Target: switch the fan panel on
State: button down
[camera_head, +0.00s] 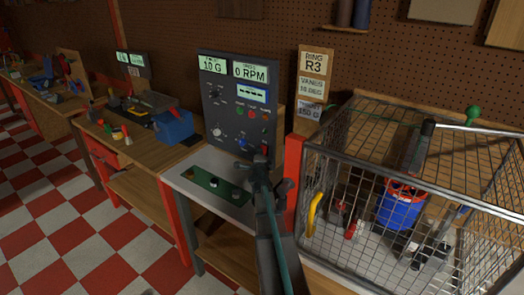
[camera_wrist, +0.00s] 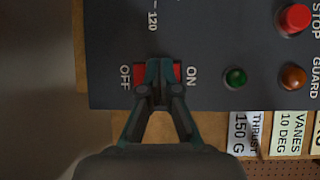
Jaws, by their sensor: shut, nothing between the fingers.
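The dark fan panel (camera_head: 225,125) stands upright at the back of the bench. Its displays read 10 G and 0 RPM. In the wrist view, a red rocker switch (camera_wrist: 178,72) sits on the panel (camera_wrist: 220,30) between the labels OFF on the left and ON on the right. My gripper (camera_wrist: 160,66) is shut and empty, with its tips in front of the switch's middle, hiding that part. I cannot tell whether they touch it or which side is pressed. In the head view, my gripper (camera_head: 264,156) is at the panel's lower right.
A wire cage (camera_head: 335,165) with a yellow handle (camera_head: 314,214) stands to the right, around a blue and red rotor (camera_head: 400,205). A red STOP button (camera_wrist: 295,18), green button (camera_wrist: 235,77) and amber GUARD lamp (camera_wrist: 292,77) are near the switch. Label cards (camera_head: 312,88) stand beside the panel.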

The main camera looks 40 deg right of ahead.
jog(key=shift+a, duration=0.1)
jog(key=shift+s+a+f, duration=0.2)
jog(key=shift+a+f, duration=0.15)
jog(key=shift+a, duration=0.35)
jog(key=a, duration=0.1)
jog(key=a+f, duration=0.1)
jog(key=a, duration=0.1)
jog(key=s+a+f+b, duration=0.1)
jog(key=shift+a, duration=0.2)
dwell(0.4)
